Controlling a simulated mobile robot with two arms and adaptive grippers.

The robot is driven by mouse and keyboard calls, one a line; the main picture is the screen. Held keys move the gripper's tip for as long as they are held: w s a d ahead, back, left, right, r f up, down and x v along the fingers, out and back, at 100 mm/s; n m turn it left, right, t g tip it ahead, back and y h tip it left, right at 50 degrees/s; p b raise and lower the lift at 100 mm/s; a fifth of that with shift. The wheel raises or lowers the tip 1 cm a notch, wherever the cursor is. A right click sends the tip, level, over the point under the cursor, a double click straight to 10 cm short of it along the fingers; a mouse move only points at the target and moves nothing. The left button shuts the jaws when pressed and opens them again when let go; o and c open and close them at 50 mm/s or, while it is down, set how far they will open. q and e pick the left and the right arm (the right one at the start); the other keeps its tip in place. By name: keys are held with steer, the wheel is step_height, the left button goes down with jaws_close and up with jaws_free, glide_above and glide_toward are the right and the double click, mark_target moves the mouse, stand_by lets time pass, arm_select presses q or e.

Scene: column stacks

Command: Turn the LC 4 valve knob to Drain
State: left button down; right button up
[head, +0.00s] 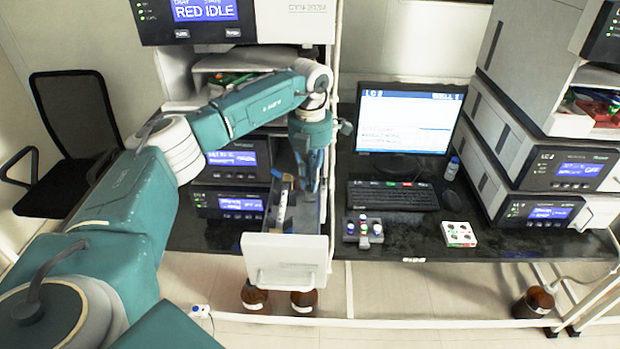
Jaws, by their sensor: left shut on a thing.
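My left gripper (312,172) reaches down from its wrist over an open drawer in the left instrument stack. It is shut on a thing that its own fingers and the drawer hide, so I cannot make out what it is. The LC 4 valve knob cannot be made out, and no LC 4 label is readable. The open drawer (285,262) has a pale front panel with a handle. A slim part with a white label (283,207) stands inside it, left of the gripper. My right gripper is not in view.
A monitor (405,120), keyboard (392,196), vial rack (363,231) and small white box (459,235) are on the dark bench to the right. Another instrument stack (560,167) stands at far right. Brown bottles (254,296) are below the drawer. A chair (75,130) is at left.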

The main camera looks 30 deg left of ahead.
arm_select(q)
steer(key=shift+w+r, duration=0.1)
steer(key=shift+r, duration=0.1)
steer(key=c, duration=1.7)
jaws_free()
steer(key=shift+c, duration=0.2)
steer(key=shift+f, duration=0.1)
steer(key=shift+r, duration=0.4)
step_height(320, 180, up, 11)
steer(key=shift+r, duration=0.15)
steer(key=shift+d, duration=0.1)
